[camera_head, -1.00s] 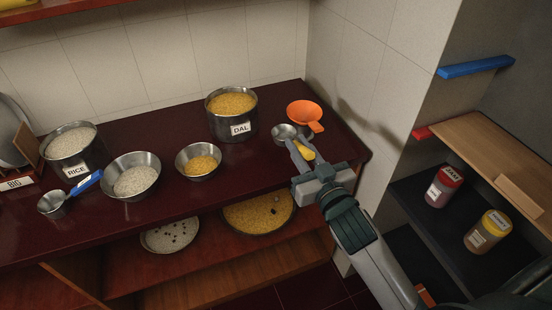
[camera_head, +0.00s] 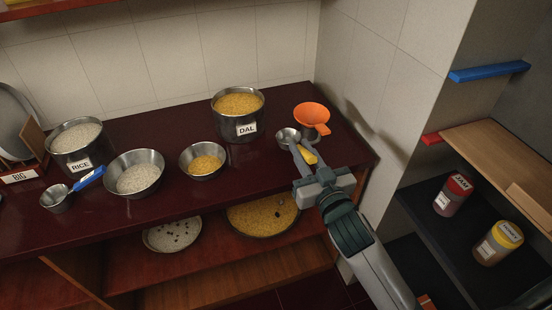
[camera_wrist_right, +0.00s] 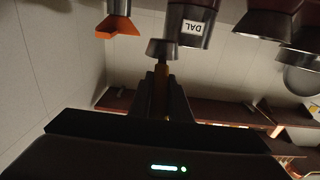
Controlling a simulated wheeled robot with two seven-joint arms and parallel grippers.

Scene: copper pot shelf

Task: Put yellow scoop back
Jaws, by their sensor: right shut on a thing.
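The yellow scoop has a small steel cup (camera_head: 287,136) and a yellow handle (camera_head: 309,157). My right gripper (camera_head: 304,153) is shut on the handle, with the cup extending beyond the fingertips over the right part of the dark red counter. In the right wrist view the handle (camera_wrist_right: 160,88) sits between the fingers, and the cup (camera_wrist_right: 161,48) is past their tips, near the DAL pot. Whether the cup touches the counter is unclear. My left gripper is out of view.
An orange funnel (camera_head: 312,114) stands just behind the scoop. The DAL pot (camera_head: 238,113) is to its left, then a steel bowl of dal (camera_head: 203,162), a rice bowl (camera_head: 135,174), the RICE pot (camera_head: 78,147) and a blue-handled scoop (camera_head: 72,191). A wall rises at right.

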